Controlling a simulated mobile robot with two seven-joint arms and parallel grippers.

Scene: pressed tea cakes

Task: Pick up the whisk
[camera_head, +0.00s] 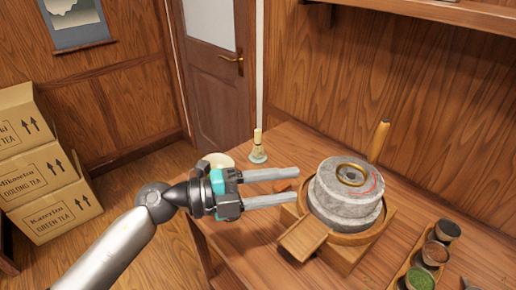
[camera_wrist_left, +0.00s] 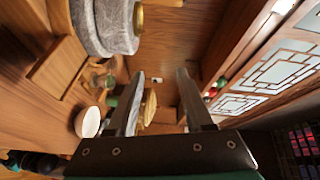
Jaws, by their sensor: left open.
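The whisk (camera_head: 258,147) stands upright near the table's back left edge, its pale handle up and its lower part greenish. My left gripper (camera_head: 297,186) is open and empty, its two fingers parallel and pointing right over the table. In the head view it is in front of and below the whisk, apart from it. In the left wrist view the fingers of this gripper (camera_wrist_left: 160,76) are also wide apart. A tan shape shows between them there, but I cannot tell whether it is the whisk. My right gripper is not in view.
A grey stone mill (camera_head: 345,195) on a wooden base stands just right of my left fingertips. A pale bowl (camera_head: 218,160) sits behind my gripper. A tray of small cups (camera_head: 413,268) is at front right. Boxes (camera_head: 58,207) are stacked at left.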

